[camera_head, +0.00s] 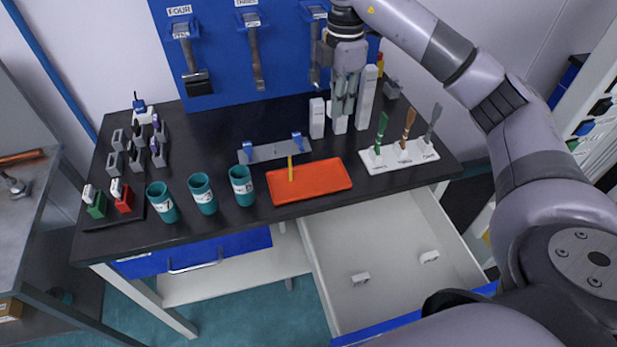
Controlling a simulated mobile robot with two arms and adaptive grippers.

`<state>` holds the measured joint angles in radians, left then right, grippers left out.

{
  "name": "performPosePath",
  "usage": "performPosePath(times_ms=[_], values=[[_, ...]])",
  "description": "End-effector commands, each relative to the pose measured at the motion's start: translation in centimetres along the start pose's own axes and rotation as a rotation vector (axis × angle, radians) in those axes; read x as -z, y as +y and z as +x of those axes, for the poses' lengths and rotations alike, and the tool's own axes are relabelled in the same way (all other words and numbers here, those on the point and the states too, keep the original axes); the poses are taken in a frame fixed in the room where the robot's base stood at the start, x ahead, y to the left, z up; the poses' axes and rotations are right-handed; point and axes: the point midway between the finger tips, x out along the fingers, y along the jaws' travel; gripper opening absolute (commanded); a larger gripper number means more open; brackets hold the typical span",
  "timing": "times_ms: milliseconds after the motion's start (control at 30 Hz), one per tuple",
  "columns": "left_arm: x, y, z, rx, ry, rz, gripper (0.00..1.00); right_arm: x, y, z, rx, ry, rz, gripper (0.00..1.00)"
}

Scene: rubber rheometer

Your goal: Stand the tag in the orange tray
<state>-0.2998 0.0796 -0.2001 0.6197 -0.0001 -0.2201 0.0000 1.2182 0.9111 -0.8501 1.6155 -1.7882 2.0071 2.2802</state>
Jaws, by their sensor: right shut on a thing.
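The orange tray (325,184) lies flat near the front edge of the black bench. A thin yellow piece (290,169) stands upright at its left part; I cannot tell for sure that it is the tag. My right gripper (342,108) points down at the back of the bench, behind the tray. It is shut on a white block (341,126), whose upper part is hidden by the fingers. I cannot tell whether the block touches the bench. My left gripper is not in view.
White blocks (317,118) (367,95) stand either side of my right gripper. A grey bracket with blue ends (272,152) lies behind the tray. Teal cups (204,194) stand left; a white tool stand (399,156) is right. An open drawer (385,245) juts out in front.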

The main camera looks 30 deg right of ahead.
Motion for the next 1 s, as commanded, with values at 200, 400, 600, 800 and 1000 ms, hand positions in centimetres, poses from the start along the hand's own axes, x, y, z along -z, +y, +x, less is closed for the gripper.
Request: performPosePath(times_ms=[200, 400, 600, 800, 1000], values=[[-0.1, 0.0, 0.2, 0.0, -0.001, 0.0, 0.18, -0.3, 0.1, 0.9, 0.006, 0.002, 0.105, 0.0], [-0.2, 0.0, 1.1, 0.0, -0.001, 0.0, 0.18, -0.2, 0.0, 5.4, 0.01, 0.003, 0.103, 0.0], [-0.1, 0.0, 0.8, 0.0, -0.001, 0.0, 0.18, -0.3, -0.1, 10.1, 0.009, -0.001, 0.106, 0.0], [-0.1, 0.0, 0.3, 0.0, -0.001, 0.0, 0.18, -0.3, -0.1, 14.3, 0.007, -0.001, 0.104, 0.0], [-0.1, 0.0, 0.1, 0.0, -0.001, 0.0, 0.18, -0.3, 0.0, 16.0, 0.005, 0.001, 0.103, 0.0]])
